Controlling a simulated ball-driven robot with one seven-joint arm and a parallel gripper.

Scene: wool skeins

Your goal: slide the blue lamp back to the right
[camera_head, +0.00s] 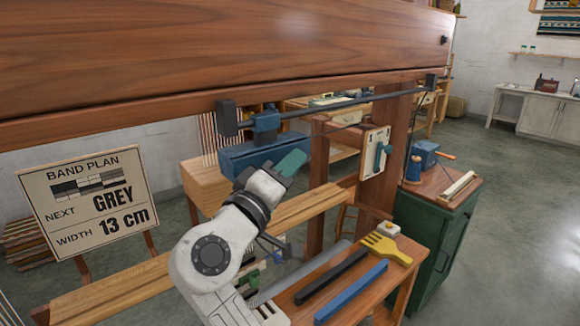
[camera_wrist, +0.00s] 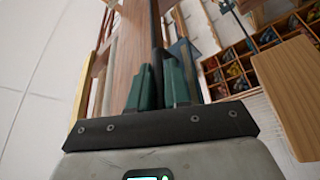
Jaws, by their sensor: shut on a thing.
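The blue lamp (camera_head: 250,155) is a long blue box under a blue clamp, hanging from a dark rod (camera_head: 350,101) close to its left end. My gripper (camera_head: 292,162) has green fingers and reaches up from below to the right part of the lamp. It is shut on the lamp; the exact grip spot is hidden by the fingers. In the wrist view, my gripper (camera_wrist: 162,85) has its fingers close together with a dark strip between them, and a blue part (camera_wrist: 186,52) shows just beyond the right finger.
Black brackets hold the rod, one at its left end (camera_head: 227,118) and one at its right end (camera_head: 431,81). The rod right of the lamp looks clear. A wooden beam (camera_head: 220,50) runs above. A bench (camera_head: 385,297) below holds a yellow comb (camera_head: 385,247) and bars.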

